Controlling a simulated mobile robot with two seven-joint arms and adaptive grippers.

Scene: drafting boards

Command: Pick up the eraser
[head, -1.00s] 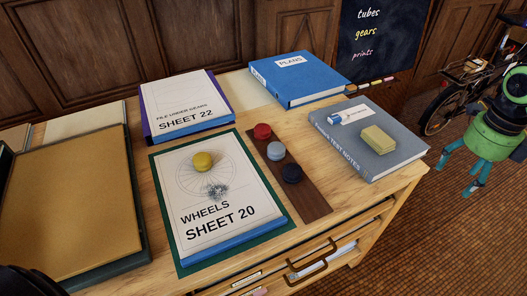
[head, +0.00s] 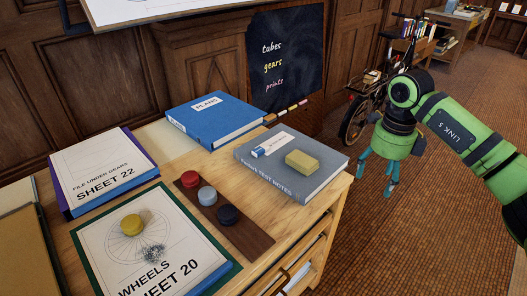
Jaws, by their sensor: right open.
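A small white block with a blue sleeve, which looks like the eraser (head: 258,152), lies on the grey "Test Notes" book (head: 318,183), beside the book's white label. A pale yellow block (head: 302,161), perhaps a sponge or another eraser, lies on the same book, to the right of the blue-sleeved one. My right gripper (head: 376,190), with teal fingers, hangs open and empty to the right of the book, out past the desk's edge and pointing down. My left gripper is not in view.
A dark wood strip (head: 242,237) bears red, grey and dark blue round pieces. A yellow round piece (head: 131,225) sits on the "Sheet 20" pad. A blue "Plans" book (head: 215,118) lies behind. Open floor (head: 420,230) lies right of the desk; a bicycle stands beyond.

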